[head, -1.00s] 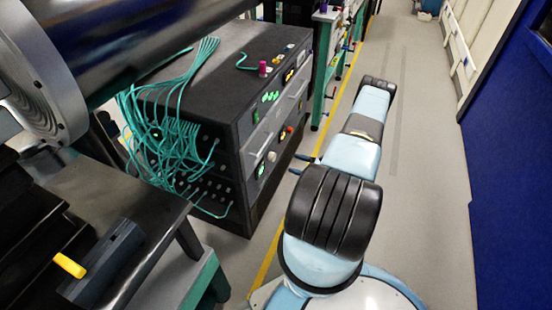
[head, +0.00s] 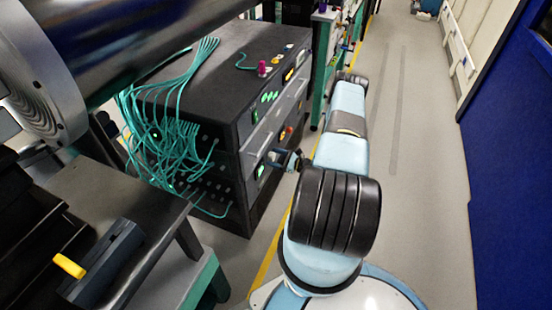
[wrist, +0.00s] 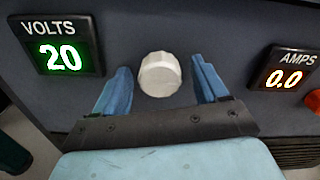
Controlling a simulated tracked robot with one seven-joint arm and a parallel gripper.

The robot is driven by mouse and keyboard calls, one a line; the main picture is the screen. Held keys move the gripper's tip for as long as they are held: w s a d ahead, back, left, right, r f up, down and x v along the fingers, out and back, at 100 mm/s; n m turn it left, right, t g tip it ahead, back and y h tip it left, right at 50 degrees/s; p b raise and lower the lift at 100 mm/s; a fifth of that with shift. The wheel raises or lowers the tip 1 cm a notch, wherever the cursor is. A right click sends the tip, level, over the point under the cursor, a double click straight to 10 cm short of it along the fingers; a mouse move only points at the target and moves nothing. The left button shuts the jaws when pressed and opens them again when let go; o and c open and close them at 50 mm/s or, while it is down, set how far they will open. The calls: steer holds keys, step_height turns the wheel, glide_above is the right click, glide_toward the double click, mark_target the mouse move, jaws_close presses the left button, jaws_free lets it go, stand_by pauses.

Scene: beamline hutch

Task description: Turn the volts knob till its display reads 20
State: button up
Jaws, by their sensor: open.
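The white volts knob (wrist: 160,75) stands out from the dark panel in the wrist view. The VOLTS display (wrist: 61,58) to its left reads 20 in green. My gripper (wrist: 164,77) is open, with one blue finger on each side of the knob and a visible gap on both sides. In the head view my gripper (head: 288,160) is at the front of the equipment rack (head: 262,147) and hides the knob. The lit green display (head: 260,171) shows just left of it.
The AMPS display (wrist: 284,79) reads 0.0, with a red button (wrist: 314,100) beside it. Teal cables (head: 165,140) crowd the rack's left side. A black bench (head: 125,200) stands at lower left. The grey aisle floor (head: 420,150) is clear.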

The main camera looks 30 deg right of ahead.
steer(key=shift+c, duration=0.2)
steer(key=c, duration=1)
steer(key=shift+n, duration=0.7)
steer(key=o, duration=1)
steer(key=shift+o, duration=0.2)
steer(key=v, duration=1.3)
steer(key=shift+s+d, duration=0.2)
steer(key=shift+s, duration=0.1)
